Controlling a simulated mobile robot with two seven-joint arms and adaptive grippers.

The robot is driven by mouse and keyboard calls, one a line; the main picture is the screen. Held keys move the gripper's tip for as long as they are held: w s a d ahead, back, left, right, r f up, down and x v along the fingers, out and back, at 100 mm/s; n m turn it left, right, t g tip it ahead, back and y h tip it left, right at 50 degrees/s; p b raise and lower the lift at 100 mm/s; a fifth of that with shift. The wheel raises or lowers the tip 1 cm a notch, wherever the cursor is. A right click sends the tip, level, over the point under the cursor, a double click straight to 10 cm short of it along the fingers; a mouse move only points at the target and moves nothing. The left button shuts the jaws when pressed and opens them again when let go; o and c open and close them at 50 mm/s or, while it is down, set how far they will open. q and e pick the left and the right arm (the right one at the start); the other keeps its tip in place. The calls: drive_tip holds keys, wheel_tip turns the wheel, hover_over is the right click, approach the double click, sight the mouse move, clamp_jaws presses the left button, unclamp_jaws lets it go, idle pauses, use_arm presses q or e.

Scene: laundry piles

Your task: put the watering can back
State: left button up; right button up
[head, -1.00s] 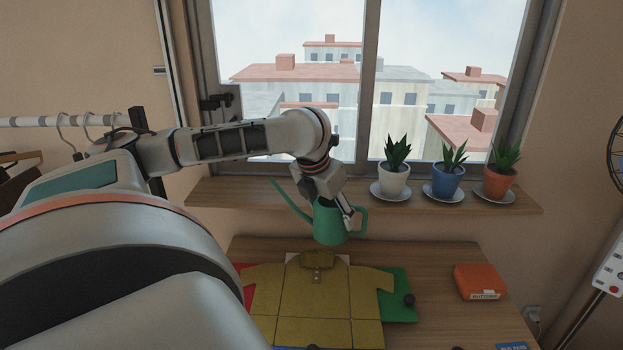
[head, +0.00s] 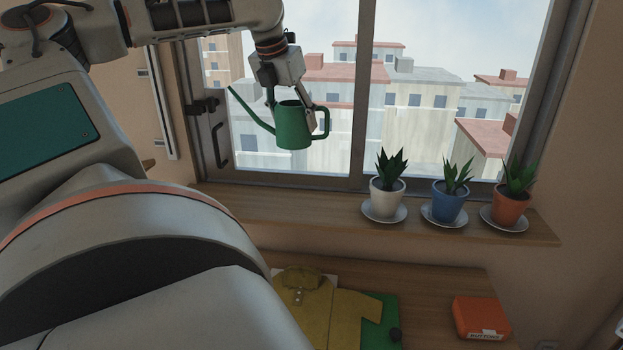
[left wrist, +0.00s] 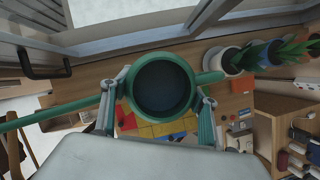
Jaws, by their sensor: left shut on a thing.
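The green watering can (head: 294,127) is held upright in the air in front of the window, above the windowsill (head: 300,213). Its long spout points left and its handle is on the right. My left gripper (head: 293,105) is shut on its body from above. In the left wrist view, the can's round open top (left wrist: 162,85) sits between the two fingers of my left gripper (left wrist: 160,98). The left part of the sill under the can is bare. My right gripper is not in view.
White (head: 387,197), blue (head: 449,206) and terracotta (head: 510,208) plant pots stand on saucers along the sill's right half. Below, a table (head: 428,284) holds a mustard shirt (head: 325,310) on a folding board and an orange box (head: 481,318). A window handle (head: 217,145) juts out at left.

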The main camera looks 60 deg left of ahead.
sight(293, 144)
use_arm(q)
drive_tip(key=shift+w+a+r, duration=0.1)
drive_tip(key=shift+w+r, duration=0.05)
drive_tip(key=f, duration=0.2)
drive_tip(key=f+b, duration=0.1)
drive_tip(key=f, duration=0.1)
drive_tip(key=f+b, duration=0.1)
drive_tip(key=f, duration=0.2)
drive_tip(key=shift+s, duration=0.3)
drive_tip(key=shift+o, duration=0.2)
wheel_tip(293, 144, down, 7)
drive_tip(key=b, duration=0.1)
drive_tip(key=shift+b, duration=0.3)
drive_tip(key=shift+w+a+f+b, duration=0.1)
drive_tip(key=shift+f+b, duration=0.6)
drive_tip(key=shift+f, duration=2.2)
drive_tip(key=shift+r, duration=0.1)
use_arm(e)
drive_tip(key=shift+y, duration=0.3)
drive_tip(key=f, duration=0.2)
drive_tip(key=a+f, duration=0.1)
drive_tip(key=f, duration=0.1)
use_arm(q)
drive_tip(key=shift+c, duration=0.2)
drive_tip(key=o, duration=1.4)
drive_tip(key=shift+o, duration=0.2)
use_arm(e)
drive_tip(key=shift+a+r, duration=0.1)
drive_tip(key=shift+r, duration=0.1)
